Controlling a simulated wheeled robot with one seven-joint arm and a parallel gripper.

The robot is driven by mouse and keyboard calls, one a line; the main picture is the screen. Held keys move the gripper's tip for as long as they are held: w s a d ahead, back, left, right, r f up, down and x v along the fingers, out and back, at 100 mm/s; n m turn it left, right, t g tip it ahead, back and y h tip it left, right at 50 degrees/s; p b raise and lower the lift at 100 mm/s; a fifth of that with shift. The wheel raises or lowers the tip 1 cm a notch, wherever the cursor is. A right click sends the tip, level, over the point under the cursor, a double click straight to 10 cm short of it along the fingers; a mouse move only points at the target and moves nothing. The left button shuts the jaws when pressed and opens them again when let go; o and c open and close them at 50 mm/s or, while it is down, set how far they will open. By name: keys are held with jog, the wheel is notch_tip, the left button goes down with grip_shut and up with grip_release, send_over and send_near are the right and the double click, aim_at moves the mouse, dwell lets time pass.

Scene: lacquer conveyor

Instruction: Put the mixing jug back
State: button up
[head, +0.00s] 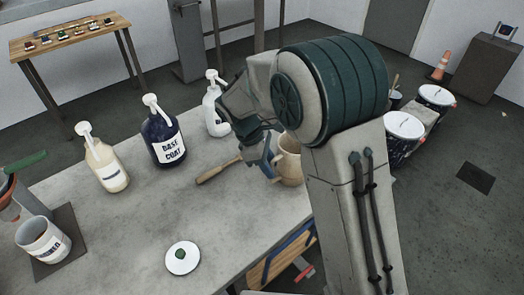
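A beige jug (289,163), which looks like the mixing jug, stands upright near the right edge of the grey table (140,220). My arm hides its right side. My gripper (262,152) is low over the table at the jug's left side, close to it. I cannot tell whether it touches the jug, or whether its fingers are open or shut, since they are small and partly hidden.
A wooden-handled tool (217,169) lies left of my gripper. Pump bottles, white (216,105), dark blue (163,138) and cream (105,165), stand behind. Lidded buckets (403,127) stand right.

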jog(key=v, duration=1.1)
jog(key=shift+b, duration=0.45)
jog(key=s+d+m+t+y, duration=0.3)
jog(key=s+d+m+y, duration=0.1)
jog(key=s+d+m, duration=1.3)
jog(key=s+d, duration=0.1)
jog(key=d, duration=0.4)
jog(key=shift+s+r+y, duration=0.3)
jog(key=shift+y, duration=0.1)
